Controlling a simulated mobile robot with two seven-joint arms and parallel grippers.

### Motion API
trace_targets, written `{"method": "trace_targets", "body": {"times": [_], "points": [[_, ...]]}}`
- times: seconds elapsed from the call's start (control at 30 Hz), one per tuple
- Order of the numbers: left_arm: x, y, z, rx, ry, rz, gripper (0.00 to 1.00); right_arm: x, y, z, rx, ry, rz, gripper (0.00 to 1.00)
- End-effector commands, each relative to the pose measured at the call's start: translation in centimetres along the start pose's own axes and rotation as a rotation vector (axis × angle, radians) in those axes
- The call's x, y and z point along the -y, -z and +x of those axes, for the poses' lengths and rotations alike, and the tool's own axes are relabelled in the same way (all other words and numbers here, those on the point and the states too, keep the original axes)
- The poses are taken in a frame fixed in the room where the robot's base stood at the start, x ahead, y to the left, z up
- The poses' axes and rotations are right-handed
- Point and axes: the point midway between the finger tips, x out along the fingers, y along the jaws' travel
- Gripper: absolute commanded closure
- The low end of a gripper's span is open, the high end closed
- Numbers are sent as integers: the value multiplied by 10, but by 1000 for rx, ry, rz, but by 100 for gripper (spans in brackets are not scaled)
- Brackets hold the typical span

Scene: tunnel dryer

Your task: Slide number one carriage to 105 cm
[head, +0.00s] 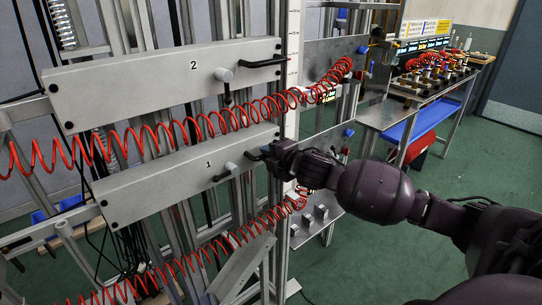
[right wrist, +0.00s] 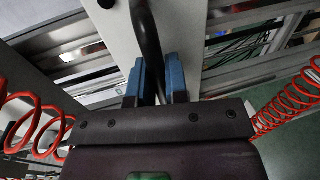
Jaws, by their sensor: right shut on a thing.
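The number one carriage (head: 150,188) is a long light-grey panel marked "1", lower of two panels in the head view and slightly tilted in the picture. It has a lever with a grey knob (head: 231,167) and a black handle at its right end. My right gripper (head: 268,153) is at that handle. In the right wrist view the blue fingers (right wrist: 153,78) stand on both sides of the black bar handle (right wrist: 147,38), closed on it. A white vertical scale strip (head: 293,65) stands just right of the panels; its figures are too small to read. My left gripper is not in view.
The number two carriage (head: 130,85) is above, with its own lever and handle. A bench (head: 422,95) with red and yellow fittings stands at the right. Green floor (head: 400,265) is open at lower right.

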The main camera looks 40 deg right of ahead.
Motion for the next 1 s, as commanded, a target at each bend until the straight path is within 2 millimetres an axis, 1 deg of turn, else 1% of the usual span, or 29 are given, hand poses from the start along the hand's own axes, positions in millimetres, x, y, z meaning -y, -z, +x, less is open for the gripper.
{"method": "trace_targets", "body": {"times": [0.03,0.27,0.3,0.43,0.77,0.87,1.0], "points": [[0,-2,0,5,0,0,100,-4,-1,0,1,-6,-2,100],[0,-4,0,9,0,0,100,-2,-1,0,2,-4,-2,100],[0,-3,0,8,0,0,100,-2,-1,0,2,-4,-2,82],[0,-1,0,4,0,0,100,-1,-1,0,2,-2,-2,62],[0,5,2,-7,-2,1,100,1,0,-2,1,2,-1,61],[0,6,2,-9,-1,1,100,2,0,-8,1,3,-1,61],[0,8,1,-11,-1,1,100,1,0,-27,1,3,-1,61]]}}
